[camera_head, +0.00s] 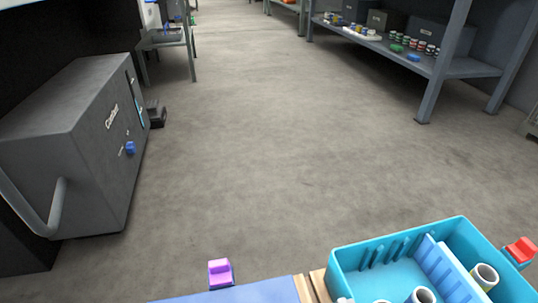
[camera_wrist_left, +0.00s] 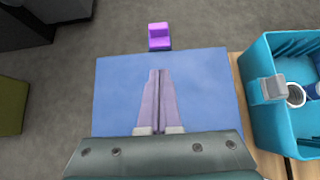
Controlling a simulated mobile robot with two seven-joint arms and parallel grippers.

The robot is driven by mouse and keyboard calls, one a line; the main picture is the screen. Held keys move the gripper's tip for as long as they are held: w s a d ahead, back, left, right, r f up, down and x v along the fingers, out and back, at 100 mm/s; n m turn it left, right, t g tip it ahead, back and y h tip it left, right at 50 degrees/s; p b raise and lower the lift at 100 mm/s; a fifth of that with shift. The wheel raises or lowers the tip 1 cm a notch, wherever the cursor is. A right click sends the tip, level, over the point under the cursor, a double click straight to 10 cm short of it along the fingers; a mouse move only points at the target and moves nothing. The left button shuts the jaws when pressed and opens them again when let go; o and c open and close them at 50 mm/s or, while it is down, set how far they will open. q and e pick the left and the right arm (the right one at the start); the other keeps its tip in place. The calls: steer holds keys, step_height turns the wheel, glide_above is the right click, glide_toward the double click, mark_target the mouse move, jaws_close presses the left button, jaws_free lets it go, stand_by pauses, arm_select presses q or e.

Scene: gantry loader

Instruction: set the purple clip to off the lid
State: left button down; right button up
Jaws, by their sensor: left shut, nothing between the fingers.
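The purple clip (camera_head: 220,272) is a small stepped block at the bottom of the head view. It also shows in the left wrist view (camera_wrist_left: 159,36), on a dark mount at the far edge of a flat blue surface (camera_wrist_left: 112,82). I cannot tell whether this surface is the lid. My left gripper (camera_wrist_left: 159,73) is shut and empty over the blue surface. Its fingers point toward the clip and appear apart from it. My left gripper is out of the head view, and my right gripper is in neither view.
A teal box (camera_head: 345,272), open on top, stands right of the blue surface and holds several pale cylinders. A red clip (camera_head: 521,250) sits at its right side. A grey cabinet (camera_head: 70,140) stands at left, shelves at the back right. The floor between is clear.

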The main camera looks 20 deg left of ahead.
arm_select(q)
steer(key=shift+p+v, duration=0.55)
steer(key=shift+v, duration=0.95)
